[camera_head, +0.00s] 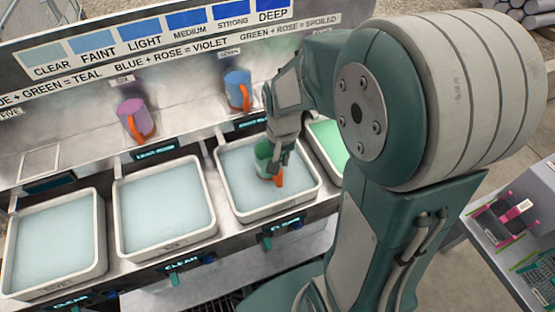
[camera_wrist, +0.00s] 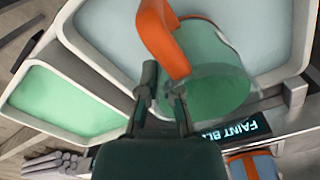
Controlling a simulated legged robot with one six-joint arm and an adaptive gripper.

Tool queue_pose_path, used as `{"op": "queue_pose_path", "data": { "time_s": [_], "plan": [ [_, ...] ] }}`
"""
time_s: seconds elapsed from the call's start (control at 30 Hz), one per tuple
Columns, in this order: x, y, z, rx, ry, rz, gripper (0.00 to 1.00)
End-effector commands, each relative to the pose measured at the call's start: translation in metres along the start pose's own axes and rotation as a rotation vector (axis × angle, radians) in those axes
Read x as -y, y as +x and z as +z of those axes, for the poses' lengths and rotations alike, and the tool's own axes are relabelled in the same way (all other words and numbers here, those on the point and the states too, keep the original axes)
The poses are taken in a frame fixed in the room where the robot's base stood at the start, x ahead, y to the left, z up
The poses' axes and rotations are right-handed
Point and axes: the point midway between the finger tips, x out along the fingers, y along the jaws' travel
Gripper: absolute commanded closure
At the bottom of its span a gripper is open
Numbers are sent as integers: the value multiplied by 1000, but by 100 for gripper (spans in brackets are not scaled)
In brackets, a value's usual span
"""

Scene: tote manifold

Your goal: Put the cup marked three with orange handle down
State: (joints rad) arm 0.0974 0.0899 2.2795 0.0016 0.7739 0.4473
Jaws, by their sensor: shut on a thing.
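A green see-through cup with an orange handle (camera_head: 263,152) is at my gripper (camera_head: 279,146), over the third tote from the left (camera_head: 313,190), which holds pale blue liquid. I cannot tell whether the cup's lower part touches the liquid. In the wrist view the cup (camera_wrist: 212,78) is tilted, and its orange handle (camera_wrist: 162,40) is beside the fingers. My gripper (camera_wrist: 165,88) is shut on the cup. No number three shows on it.
A violet cup (camera_head: 135,118) and a blue cup (camera_head: 237,88), both orange-handled, stand on the shelf behind the totes. Two pale totes (camera_head: 104,240) (camera_head: 213,222) are to the left. A green-filled tote (camera_head: 330,138) is to the right. Shelf space left of the violet cup is clear.

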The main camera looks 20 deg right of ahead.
Motion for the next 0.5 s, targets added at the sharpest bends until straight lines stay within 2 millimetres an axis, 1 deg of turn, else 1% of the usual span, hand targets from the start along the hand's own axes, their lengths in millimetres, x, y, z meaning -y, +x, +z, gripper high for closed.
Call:
{"op": "queue_pose_path", "data": {
  "time_s": [0.13, 0.2, 0.3, 0.4, 0.5],
  "plan": [
    [8, 11, -5, 1, -4, 2, 100],
    [8, 24, -3, 3, -3, 4, 100],
    [7, 35, -4, 1, -3, 3, 100],
    [7, 39, -4, -1, -3, 1, 100],
    [6, 39, -5, -1, -2, 0, 100]
  ]
}}
